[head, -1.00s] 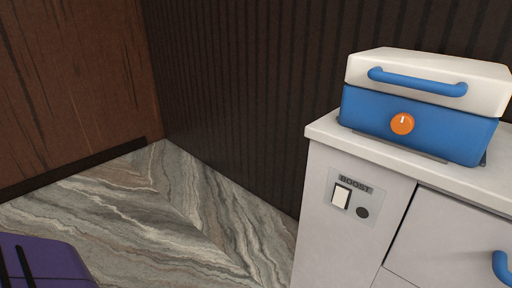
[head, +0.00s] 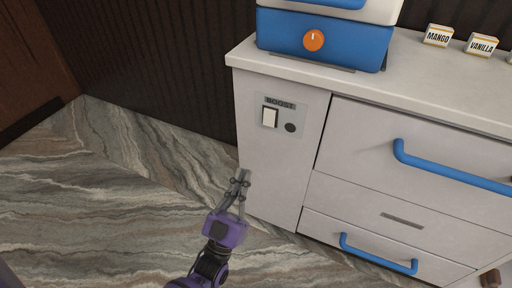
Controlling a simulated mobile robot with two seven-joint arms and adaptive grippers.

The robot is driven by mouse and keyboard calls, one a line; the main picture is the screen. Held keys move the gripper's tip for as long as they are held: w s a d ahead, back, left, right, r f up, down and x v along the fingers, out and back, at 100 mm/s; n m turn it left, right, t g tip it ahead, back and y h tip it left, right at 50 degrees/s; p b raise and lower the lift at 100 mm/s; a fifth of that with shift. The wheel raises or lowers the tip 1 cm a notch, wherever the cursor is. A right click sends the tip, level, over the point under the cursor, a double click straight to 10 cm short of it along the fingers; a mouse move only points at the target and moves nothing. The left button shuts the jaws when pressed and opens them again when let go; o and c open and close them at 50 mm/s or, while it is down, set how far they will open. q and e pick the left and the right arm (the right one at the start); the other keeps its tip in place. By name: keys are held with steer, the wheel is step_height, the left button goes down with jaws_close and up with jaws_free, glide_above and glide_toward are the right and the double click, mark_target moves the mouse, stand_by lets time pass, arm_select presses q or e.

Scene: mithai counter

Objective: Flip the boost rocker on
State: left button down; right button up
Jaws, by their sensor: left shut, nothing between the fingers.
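The boost rocker (head: 269,117) is a white rectangular switch on a grey plate labelled BOOST (head: 280,104), on the white cabinet's front at its left end. A dark round spot (head: 290,127), unlit, sits to its right on the same plate. My left gripper (head: 243,174), with a purple body and grey fingers, is shut and empty. It is below and a little left of the rocker in the head view, apart from it. My right gripper is not in view.
A blue and white appliance with an orange knob (head: 313,40) stands on the counter (head: 420,82). Blue drawer handles (head: 450,168) stick out from the cabinet. Small MANGO (head: 438,36) and VANILLA (head: 480,44) boxes stand behind. Marbled floor (head: 90,190) on the left is clear.

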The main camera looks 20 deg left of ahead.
mark_target(264, 134)
arm_select(q)
steer(key=w+f+b+x, duration=0.1)
steer(key=f+x, duration=0.1)
steer(key=x, duration=1)
steer(key=shift+w, duration=0.55)
steer(key=b, duration=0.1)
steer(key=t+b, duration=0.1)
steer(key=shift+w+f+b, duration=0.2)
steer(key=shift+w+b, duration=0.15)
steer(key=shift+w, duration=0.05)
steer(key=shift+s, duration=0.1)
